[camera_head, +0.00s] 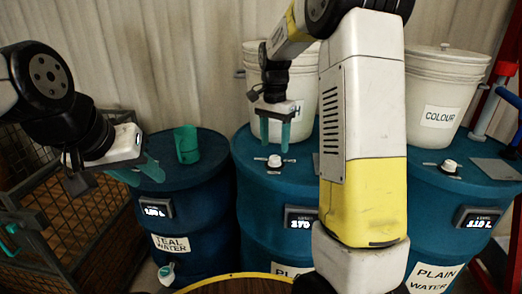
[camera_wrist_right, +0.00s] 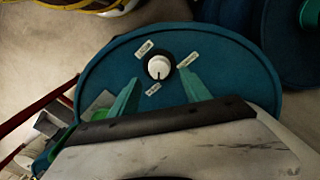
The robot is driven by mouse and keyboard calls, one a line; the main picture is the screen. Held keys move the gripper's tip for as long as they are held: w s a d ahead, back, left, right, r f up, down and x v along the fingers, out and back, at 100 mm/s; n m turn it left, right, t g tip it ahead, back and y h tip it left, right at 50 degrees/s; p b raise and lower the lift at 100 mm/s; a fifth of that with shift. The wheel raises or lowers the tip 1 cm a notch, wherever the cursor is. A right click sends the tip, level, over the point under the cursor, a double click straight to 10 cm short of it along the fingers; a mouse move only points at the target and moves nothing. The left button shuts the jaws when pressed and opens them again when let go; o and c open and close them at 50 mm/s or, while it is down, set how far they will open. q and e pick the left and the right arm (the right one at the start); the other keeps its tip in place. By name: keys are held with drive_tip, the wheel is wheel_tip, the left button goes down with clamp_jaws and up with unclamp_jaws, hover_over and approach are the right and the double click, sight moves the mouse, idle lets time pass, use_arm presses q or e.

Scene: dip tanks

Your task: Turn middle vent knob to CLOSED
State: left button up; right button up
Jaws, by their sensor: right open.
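The middle vent knob (camera_head: 274,160) is a small white knob on the lid of the middle blue drum (camera_head: 262,215). In the right wrist view the white knob (camera_wrist_right: 158,67) has a dark mark on its lower side and several small labels around it, too small to read. My right gripper (camera_head: 275,146) is open above the knob, its two teal fingers pointing down and apart from it. In the wrist view its fingertips (camera_wrist_right: 161,76) show to either side, just below the knob. My left gripper (camera_head: 140,177) is open and empty beside the left drum (camera_head: 190,225).
A teal cup (camera_head: 187,144) stands on the left drum. White buckets stand behind, one labelled COLOUR (camera_head: 442,100). The right drum (camera_head: 440,205) has its own white knob (camera_head: 449,166) and a grey plate (camera_head: 497,168). A wire cage (camera_head: 80,215) is at left. My right arm hides part of the middle.

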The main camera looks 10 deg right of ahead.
sight(275, 157)
wheel_tip(275, 157, down, 5)
drive_tip(key=shift+d+r, duration=0.1)
drive_tip(key=shift+c, duration=0.3)
clamp_jaws()
